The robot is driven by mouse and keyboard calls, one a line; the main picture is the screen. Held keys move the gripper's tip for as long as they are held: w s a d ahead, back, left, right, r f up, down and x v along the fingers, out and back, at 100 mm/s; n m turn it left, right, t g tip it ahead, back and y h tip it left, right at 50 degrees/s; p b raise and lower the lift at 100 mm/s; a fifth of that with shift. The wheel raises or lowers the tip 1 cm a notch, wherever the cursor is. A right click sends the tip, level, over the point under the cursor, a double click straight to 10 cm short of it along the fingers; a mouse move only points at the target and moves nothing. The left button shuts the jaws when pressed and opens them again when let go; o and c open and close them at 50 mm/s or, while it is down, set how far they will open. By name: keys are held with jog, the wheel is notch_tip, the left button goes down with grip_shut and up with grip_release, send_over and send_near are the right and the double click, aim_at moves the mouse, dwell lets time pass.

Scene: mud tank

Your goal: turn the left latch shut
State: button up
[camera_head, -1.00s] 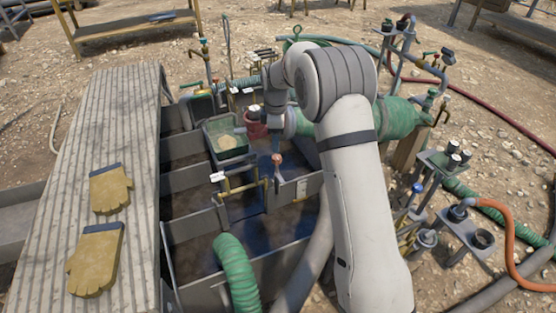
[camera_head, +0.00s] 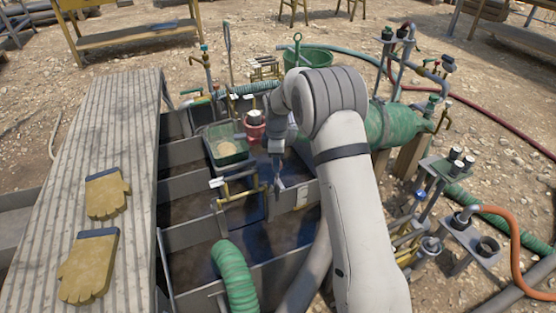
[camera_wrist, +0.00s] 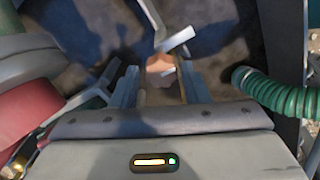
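A latch with a pale metal lever (camera_wrist: 178,40) and an orange-brown knob (camera_wrist: 160,65) shows at the top middle of the wrist view. I cannot tell for certain that it is the left latch. My gripper (camera_wrist: 158,88) is open, with its two blue-grey fingers apart and the knob showing between and beyond their tips. Contact with it is not visible. In the head view my gripper (camera_head: 277,172) points down over the tank beside the yellow-barred gate (camera_head: 240,192), and it largely hides the knob.
The grey-walled tank (camera_head: 187,188) holds dark mud. A green hose (camera_head: 234,272) enters at the front. Gloves (camera_head: 104,194) lie on the ribbed board at left.

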jog(key=shift+d, duration=0.1)
jog(key=c, duration=0.7)
jog(key=shift+o, duration=0.2)
jog(key=shift+r, duration=0.1)
jog(key=m+p, duration=0.2)
jog(key=shift+r+m+p, duration=0.2)
jog(key=shift+m+p, duration=0.15)
jog(key=shift+m, duration=0.05)
jog(key=m+p, duration=0.2)
jog(key=m, duration=0.1)
jog(key=shift+w+m, duration=0.1)
jog(key=shift+m, duration=0.2)
jog(key=m+p, duration=0.2)
jog(key=m, duration=0.3)
jog(key=shift+m, duration=0.3)
jog(key=m+p, duration=0.2)
jog(key=m, duration=0.4)
jog(key=shift+w+f, duration=0.1)
jog(key=shift+w, duration=0.05)
